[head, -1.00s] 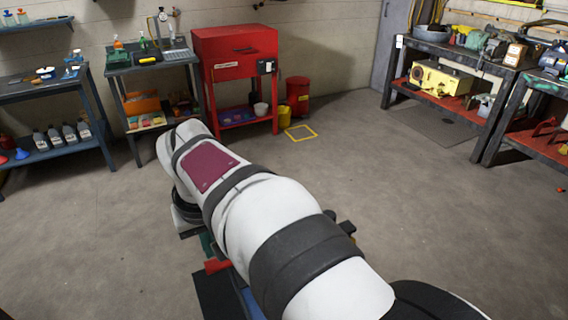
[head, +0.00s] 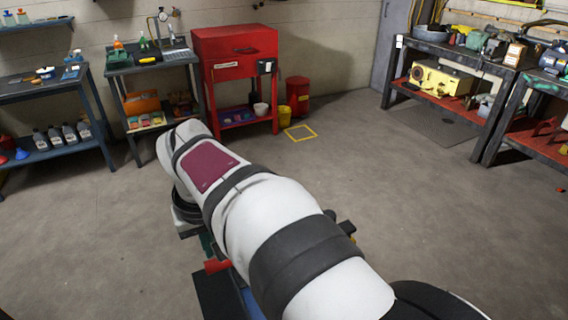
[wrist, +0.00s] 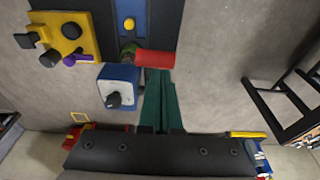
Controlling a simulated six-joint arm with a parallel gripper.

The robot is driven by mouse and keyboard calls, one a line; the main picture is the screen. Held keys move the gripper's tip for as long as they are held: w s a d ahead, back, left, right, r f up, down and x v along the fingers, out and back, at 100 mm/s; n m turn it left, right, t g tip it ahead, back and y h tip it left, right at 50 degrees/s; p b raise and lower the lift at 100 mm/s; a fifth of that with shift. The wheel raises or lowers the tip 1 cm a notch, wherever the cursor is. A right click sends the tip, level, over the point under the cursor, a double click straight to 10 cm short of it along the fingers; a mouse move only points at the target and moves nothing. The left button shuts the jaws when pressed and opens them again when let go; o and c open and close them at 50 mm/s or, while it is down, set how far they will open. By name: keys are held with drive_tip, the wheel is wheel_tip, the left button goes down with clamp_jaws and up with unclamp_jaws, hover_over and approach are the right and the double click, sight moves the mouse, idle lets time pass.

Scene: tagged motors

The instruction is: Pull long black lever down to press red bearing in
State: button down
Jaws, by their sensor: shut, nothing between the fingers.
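In the wrist view my gripper (wrist: 158,76) shows as a pair of dark green fingers that look closed together, with nothing between them. Its tips are close to a red cylinder (wrist: 156,59) on a dark board (wrist: 181,12); I cannot tell if they touch it. I cannot tell if this cylinder is the bearing. A blue and grey block (wrist: 121,76) with a black knob is beside the fingers. No long black lever can be made out clearly. In the head view my white arm covers most of the work area; a red part (head: 217,265) shows at its left edge.
A yellow block (wrist: 70,30) with black and purple knobs is left of the board in the wrist view, and a yellow button (wrist: 129,23) is on it. In the head view benches and a red cabinet (head: 236,45) stand at the back.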

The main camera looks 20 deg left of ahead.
sight(215, 260)
drive_tip(key=shift+f, duration=0.15)
drive_tip(key=shift+f, duration=1.7)
